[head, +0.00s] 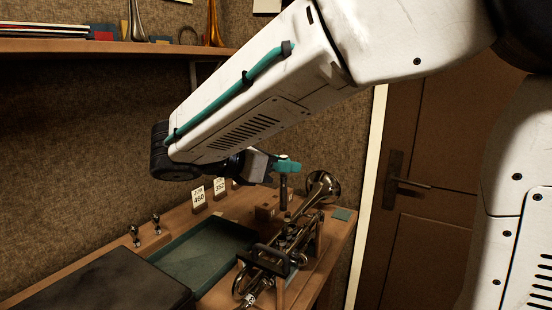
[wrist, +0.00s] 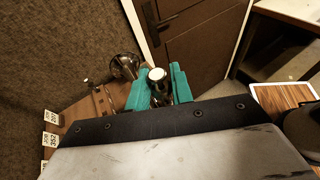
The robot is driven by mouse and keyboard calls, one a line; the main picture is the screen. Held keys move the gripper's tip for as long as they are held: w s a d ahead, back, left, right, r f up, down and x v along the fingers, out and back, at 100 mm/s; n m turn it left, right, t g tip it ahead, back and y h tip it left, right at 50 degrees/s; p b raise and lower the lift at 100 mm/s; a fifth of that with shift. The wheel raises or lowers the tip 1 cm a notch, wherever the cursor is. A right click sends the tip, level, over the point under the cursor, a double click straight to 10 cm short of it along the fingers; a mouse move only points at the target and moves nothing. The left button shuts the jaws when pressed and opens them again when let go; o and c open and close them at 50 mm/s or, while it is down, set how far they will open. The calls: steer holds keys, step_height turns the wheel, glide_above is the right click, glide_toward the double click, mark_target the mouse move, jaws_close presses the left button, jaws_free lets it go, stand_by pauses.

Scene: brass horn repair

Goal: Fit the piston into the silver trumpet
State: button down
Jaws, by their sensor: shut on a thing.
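My gripper (head: 287,166) with teal fingers is shut on the piston (head: 283,188), a dark upright cylinder hanging below the fingers. In the wrist view, the piston's pale round top (wrist: 157,74) shows between the two fingers. The silver trumpet (head: 322,188) lies along the right part of the bench, its bell at the far end. Its bell also shows in the wrist view (wrist: 126,66), left of the fingers. In the head view the piston appears behind and above the trumpet's valve area, apart from it. The piston's lower end over the bench is hard to place.
A green-lined tray (head: 190,262) lies left of the trumpet, with a black case (head: 118,284) at front left. A small wooden block (head: 265,212) stands behind the trumpet. Two small metal parts stand at the left, near number cards (head: 198,196). A shelf (head: 100,46) hangs above.

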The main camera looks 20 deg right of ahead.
mark_target(281, 194)
steer(key=shift+a, duration=0.25)
steer(key=shift+f, duration=2.95)
step_height(281, 194, down, 7)
stand_by(1.8)
steer(key=shift+r, duration=0.2)
steer(key=shift+r, duration=3)
steer(key=shift+g, duration=0.3)
